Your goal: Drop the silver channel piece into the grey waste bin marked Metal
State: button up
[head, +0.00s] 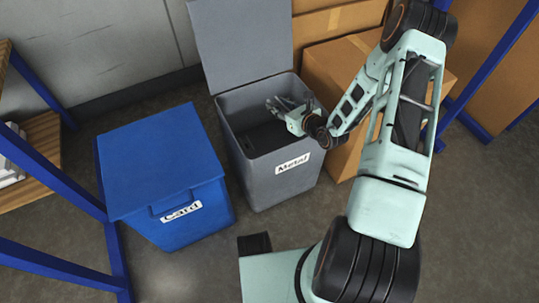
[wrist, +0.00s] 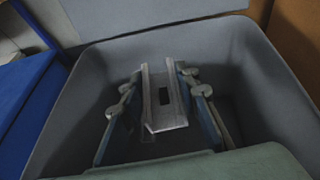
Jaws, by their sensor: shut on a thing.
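The grey waste bin (head: 268,178) marked Metal stands in the middle of the head view with its lid (head: 243,40) raised at the back. My gripper (head: 280,105) is over the bin's opening. In the wrist view my gripper (wrist: 164,90) has a finger on each side of the silver channel piece (wrist: 165,118) and is shut on it. The piece sits between the fingers, with the bin's inside (wrist: 262,100) around and below it. In the head view the piece is too small to make out clearly. How far it is above the bin floor cannot be told.
A blue bin (head: 155,165) marked Card, with its lid shut, stands left of the grey bin. Cardboard boxes (head: 335,75) stand behind and to the right. Blue rack posts (head: 60,180) frame the left side, with others at the right.

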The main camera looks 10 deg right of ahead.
jog(key=o, duration=1.3)
jog(key=shift+c, duration=0.2)
jog(key=v, duration=1.2)
jog(key=shift+r, duration=0.1)
